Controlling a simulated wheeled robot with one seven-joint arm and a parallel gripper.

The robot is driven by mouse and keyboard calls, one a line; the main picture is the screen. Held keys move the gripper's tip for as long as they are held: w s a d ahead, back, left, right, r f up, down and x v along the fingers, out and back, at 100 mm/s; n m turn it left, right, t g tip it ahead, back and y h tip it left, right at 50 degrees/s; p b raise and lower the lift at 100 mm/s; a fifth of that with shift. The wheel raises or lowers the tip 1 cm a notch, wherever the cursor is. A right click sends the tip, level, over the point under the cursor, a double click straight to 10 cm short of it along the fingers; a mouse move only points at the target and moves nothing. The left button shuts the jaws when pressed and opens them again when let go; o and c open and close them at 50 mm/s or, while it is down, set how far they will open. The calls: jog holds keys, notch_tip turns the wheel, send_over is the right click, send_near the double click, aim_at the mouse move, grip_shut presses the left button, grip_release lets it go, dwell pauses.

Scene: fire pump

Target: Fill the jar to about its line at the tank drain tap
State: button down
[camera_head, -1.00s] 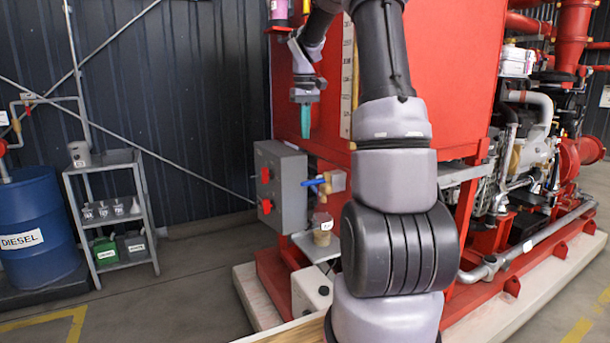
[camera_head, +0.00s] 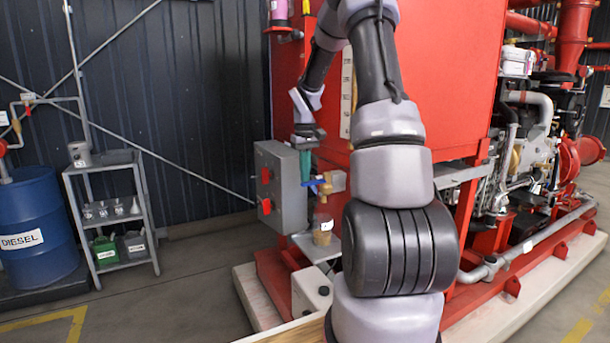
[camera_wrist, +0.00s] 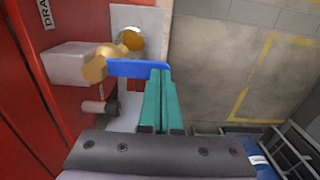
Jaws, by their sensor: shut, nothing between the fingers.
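The drain tap (camera_head: 326,189) is brass with a blue lever (camera_wrist: 138,68), set on the red tank. The lever sticks out from the brass body (camera_wrist: 98,64) toward my gripper. The jar (camera_head: 322,230) stands under the tap on a small shelf, with a white label and tan contents low in it. From above, a round amber patch (camera_wrist: 131,39) shows, seemingly the jar. My gripper (camera_head: 305,179) has green fingers, shut and empty, pointing down. In the wrist view its tips (camera_wrist: 160,70) are at the lever's free end; I cannot tell whether they touch.
A grey control box (camera_head: 281,187) with red switches stands just left of the tap and close to my gripper. The red tank (camera_head: 430,90) rises behind.

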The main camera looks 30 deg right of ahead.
jog(key=shift+a+f, duration=0.15)
jog(key=shift+f, duration=0.1)
dwell(0.3)
jog(key=shift+a+f+h, duration=0.3)
jog(key=shift+f+h, duration=0.2)
jog(key=shift+h, duration=0.4)
jog(key=shift+a+f+h, duration=0.1)
jog(key=shift+f+h, duration=0.35)
jog(key=shift+h, duration=0.25)
jog(key=shift+f, duration=0.4)
jog(key=shift+r, duration=0.8)
jog(key=d+v, duration=0.1)
jog(key=v, duration=1.3)
jog(key=shift+d+r, duration=0.2)
jog(key=shift+d, duration=0.2)
